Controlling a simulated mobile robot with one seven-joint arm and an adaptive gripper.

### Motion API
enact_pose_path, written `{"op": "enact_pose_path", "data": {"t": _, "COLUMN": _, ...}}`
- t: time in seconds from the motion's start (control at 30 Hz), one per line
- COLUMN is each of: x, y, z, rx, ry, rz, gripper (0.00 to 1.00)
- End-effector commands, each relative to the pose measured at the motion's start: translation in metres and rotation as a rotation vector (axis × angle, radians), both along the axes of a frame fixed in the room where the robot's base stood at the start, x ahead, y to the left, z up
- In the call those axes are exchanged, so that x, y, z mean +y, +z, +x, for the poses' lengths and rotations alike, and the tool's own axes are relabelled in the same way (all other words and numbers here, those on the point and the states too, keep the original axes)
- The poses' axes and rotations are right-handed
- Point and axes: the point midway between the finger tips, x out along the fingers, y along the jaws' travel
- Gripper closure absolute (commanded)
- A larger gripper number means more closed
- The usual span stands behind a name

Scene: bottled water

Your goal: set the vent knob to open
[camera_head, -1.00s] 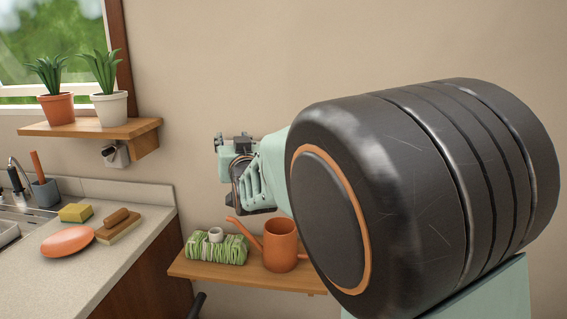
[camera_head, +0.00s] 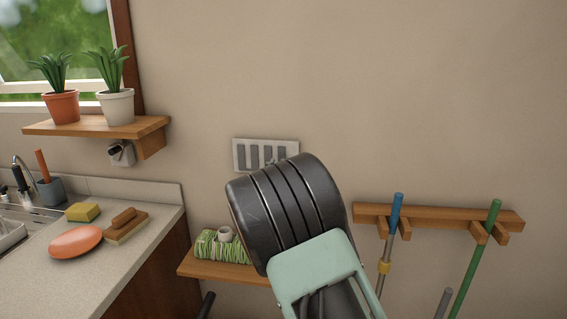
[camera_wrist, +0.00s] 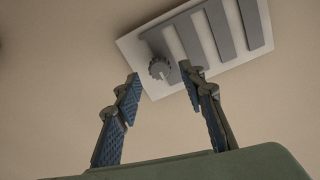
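The vent (camera_head: 240,154) is a pale wall plate with grey slats, above and behind my arm in the head view; its lower right is covered by my arm. In the wrist view the vent (camera_wrist: 228,62) appears tilted across the top. Its round grey ridged knob (camera_wrist: 158,67) is at the plate's left end, with a small pale mark on its edge. My gripper (camera_wrist: 160,76) is open and empty. Its two blue-padded fingers point at the knob, which appears between the fingertips, seemingly apart from them. In the head view my gripper is hidden behind my arm.
A shelf (camera_head: 200,268) below the vent holds a green-and-white bundle (camera_head: 210,247). A plant shelf (camera_head: 70,128) and counter (camera_head: 130,262) are at left. A rack (camera_head: 430,218) with long-handled tools is at right. The wall above the vent is clear.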

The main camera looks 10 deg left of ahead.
Motion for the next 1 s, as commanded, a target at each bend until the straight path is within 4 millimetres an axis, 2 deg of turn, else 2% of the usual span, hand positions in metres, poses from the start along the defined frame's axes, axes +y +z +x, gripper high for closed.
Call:
{"op": "enact_pose_path", "data": {"t": 0.1, "x": -0.001, "y": 0.001, "z": 0.018, "rx": -0.001, "ry": 0.000, "rz": -0.001, "gripper": 0.63}}
{"op": "enact_pose_path", "data": {"t": 0.3, "x": -0.002, "y": 0.000, "z": 0.035, "rx": 0.000, "ry": -0.001, "rz": -0.001, "gripper": 0.63}}
{"op": "enact_pose_path", "data": {"t": 0.7, "x": -0.002, "y": 0.000, "z": 0.039, "rx": 0.000, "ry": 0.000, "rz": -0.001, "gripper": 0.64}}
{"op": "enact_pose_path", "data": {"t": 1.0, "x": -0.002, "y": 0.000, "z": 0.039, "rx": 0.000, "ry": 0.000, "rz": 0.000, "gripper": 0.97}}
